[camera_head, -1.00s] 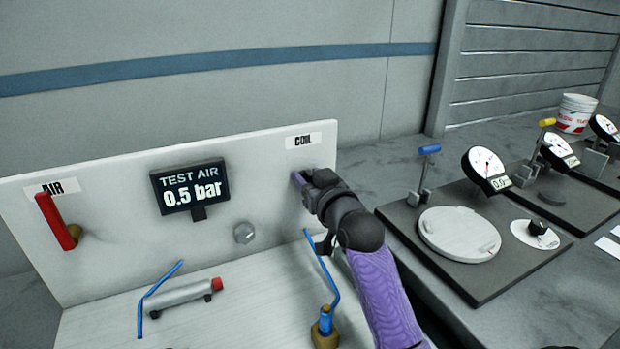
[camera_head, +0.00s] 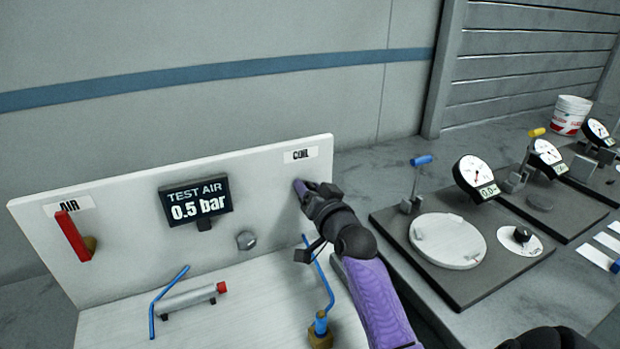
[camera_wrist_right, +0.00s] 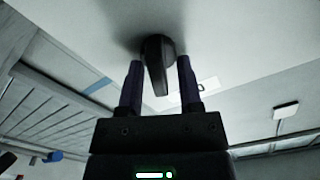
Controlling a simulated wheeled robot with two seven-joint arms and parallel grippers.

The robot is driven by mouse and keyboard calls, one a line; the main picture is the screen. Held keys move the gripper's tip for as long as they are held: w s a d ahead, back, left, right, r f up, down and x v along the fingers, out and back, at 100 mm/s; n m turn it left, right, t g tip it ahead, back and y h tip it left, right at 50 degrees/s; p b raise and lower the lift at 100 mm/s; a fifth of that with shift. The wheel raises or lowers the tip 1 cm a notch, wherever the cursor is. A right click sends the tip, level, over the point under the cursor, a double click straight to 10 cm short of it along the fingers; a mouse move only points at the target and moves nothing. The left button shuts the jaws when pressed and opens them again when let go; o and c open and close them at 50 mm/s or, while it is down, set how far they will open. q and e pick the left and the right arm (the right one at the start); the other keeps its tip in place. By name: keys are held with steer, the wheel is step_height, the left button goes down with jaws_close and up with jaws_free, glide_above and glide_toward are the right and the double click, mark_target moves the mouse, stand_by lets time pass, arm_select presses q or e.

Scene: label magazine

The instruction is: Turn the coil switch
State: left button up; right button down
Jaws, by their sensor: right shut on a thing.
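The coil switch (camera_wrist_right: 157,62) is a black knob with a narrow grip bar on the white panel (camera_head: 130,238), below the COIL label (camera_head: 300,155). My right gripper (camera_head: 303,190) reaches up to the panel there and hides the switch in the head view. In the right wrist view, the two dark purple fingers of that gripper (camera_wrist_right: 160,80) stand on either side of the knob, shut on it. The finger contact itself is hard to see. My left gripper is not in view.
A red AIR lever (camera_head: 73,236) and a TEST AIR display (camera_head: 196,202) reading 0.5 bar are on the panel's left. A blue bent rod (camera_head: 321,277) stands close to my right arm. Dial gauges (camera_head: 474,176) stand on dark bases at the right.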

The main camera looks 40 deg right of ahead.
steer(key=shift+m+p, duration=0.4)
steer(key=shift+m, duration=0.3)
steer(key=shift+d+f+m+p, duration=0.15)
steer(key=shift+m+p, duration=0.35)
steer(key=shift+m, duration=0.7)
steer(key=c, duration=0.6)
jaws_free()
steer(key=shift+c, duration=0.2)
steer(key=shift+s, duration=0.4)
steer(key=p+v, duration=0.2)
steer(key=v, duration=0.7)
